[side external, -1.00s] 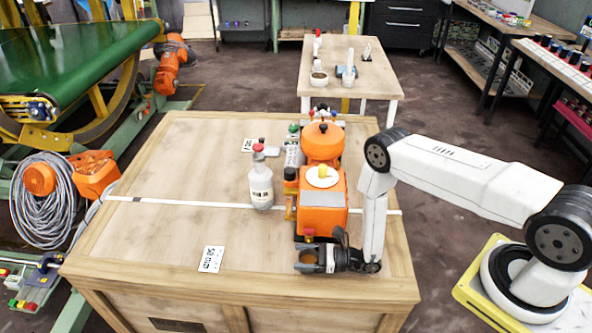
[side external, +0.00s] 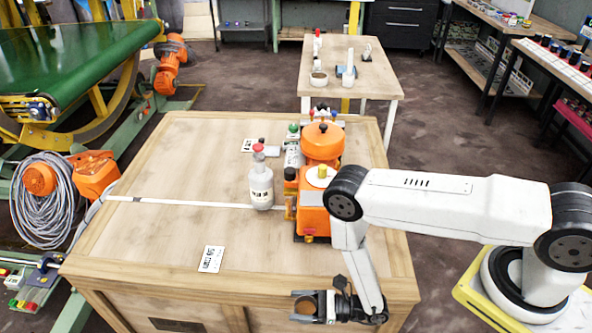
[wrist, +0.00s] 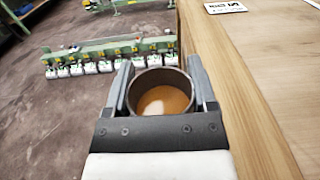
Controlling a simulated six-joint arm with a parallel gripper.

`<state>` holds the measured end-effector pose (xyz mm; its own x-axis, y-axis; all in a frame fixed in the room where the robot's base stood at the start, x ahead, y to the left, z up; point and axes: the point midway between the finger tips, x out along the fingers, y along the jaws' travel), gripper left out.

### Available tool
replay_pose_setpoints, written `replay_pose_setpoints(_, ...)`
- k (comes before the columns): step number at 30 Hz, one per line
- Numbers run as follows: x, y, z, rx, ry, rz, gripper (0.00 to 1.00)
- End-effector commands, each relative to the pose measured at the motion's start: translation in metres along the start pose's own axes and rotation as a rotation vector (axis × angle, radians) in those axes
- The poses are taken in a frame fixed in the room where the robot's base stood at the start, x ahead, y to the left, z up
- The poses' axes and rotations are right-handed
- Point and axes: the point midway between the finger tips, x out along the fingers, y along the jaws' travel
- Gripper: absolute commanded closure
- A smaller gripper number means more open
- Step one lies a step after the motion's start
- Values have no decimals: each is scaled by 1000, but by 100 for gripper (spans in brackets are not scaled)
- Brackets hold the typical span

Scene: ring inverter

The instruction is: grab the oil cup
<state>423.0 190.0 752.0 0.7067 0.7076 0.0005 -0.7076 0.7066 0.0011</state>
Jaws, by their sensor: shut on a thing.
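The oil cup (wrist: 163,82) is a dark round cup with orange-brown liquid inside, upright in the wrist view. My gripper (wrist: 161,90) is shut on it, with one finger on each side of the cup. In the side view my gripper (side external: 308,306) holds the cup (side external: 304,304) near the front edge of the wooden crate table. In the wrist view the cup appears beyond the table edge, above the floor. The cup's underside is hidden.
The wooden crate table (side external: 160,235) carries an orange machine (side external: 322,150), a grey bottle with a red cap (side external: 261,183) and a white marked card (side external: 211,259). The table's left and front top is mostly clear. A smaller table (side external: 372,78) stands behind.

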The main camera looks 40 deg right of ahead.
Motion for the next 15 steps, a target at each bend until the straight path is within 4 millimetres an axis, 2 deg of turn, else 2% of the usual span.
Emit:
replay_pose_setpoints(6, 0, 24, 0, -1, 1, 5, 98)
replay_pose_setpoints(15, -1, 40, 0, -1, 1, 4, 98)
